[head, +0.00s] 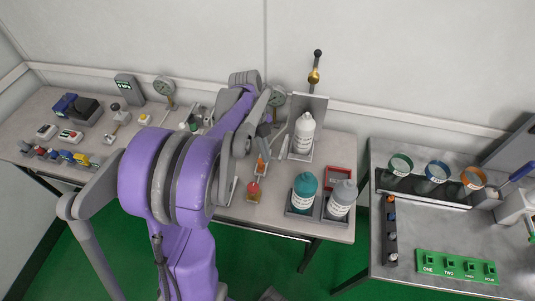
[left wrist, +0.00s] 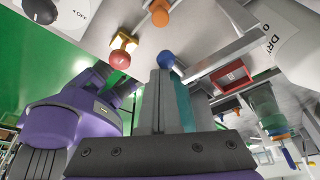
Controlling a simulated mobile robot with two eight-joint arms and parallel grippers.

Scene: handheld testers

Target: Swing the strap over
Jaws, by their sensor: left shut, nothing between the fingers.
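No strap can be told for certain in either view. In the left wrist view a pale straight bar (left wrist: 222,57) runs up to the right beside a blue ball knob (left wrist: 166,58). I cannot tell whether that bar is the strap. My left gripper (left wrist: 168,80) is shut and empty, its tips close to the blue knob; contact cannot be told. In the head view the left gripper (head: 265,130) is over the bench, partly hidden by my arm. A red knob (left wrist: 120,60) and an orange knob (left wrist: 158,14) stand close by. My right gripper is not in view.
Small testers crowd the bench's left. A second table (head: 430,222) holds several cups and a green block (head: 456,266).

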